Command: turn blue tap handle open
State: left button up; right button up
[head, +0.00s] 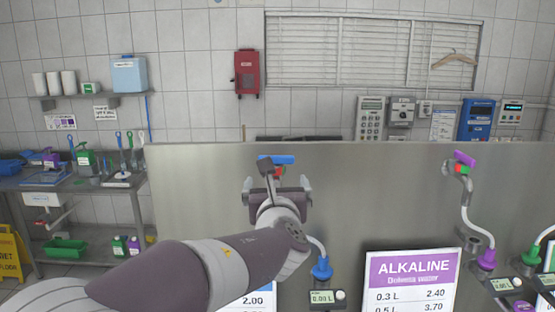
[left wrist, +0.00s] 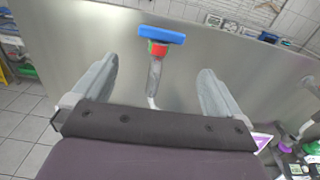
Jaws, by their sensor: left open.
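The blue tap handle (head: 276,159) is a short flat bar on top of a tap with a red and green collar, in front of a grey metal panel. It also shows at the top middle of the left wrist view (left wrist: 162,35), slightly tilted, above its collar (left wrist: 158,49) and curved metal pipe (left wrist: 154,80). My left gripper (head: 278,186) is open just in front of and below the handle. In the left wrist view its two fingers (left wrist: 155,82) stand apart on either side of the pipe, with no visible contact. My right gripper is not in view.
A purple-handled tap (head: 464,160) stands to the right. An ALKALINE price sign (head: 412,285) and small digital meters (head: 326,297) are in front of the panel (head: 385,195). A cluttered steel bench (head: 60,180) is at the left. The panel between the two taps is clear.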

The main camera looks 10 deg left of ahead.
aim_at(276, 161)
pick_arm(q)
jog(key=p+x, duration=0.2)
jog(key=x, duration=0.2)
jog(key=p+x, duration=0.3)
jog(key=r+p+x, duration=0.1)
jog(key=p+x, duration=0.1)
jog(key=x, duration=0.2)
jog(key=shift+w, duration=0.4)
jog(key=shift+w+a+p, duration=0.1)
jog(key=shift+w+p, duration=0.15)
jog(key=shift+p, duration=0.05)
jog(key=shift+w, duration=0.15)
jog(key=shift+w+f, duration=0.15)
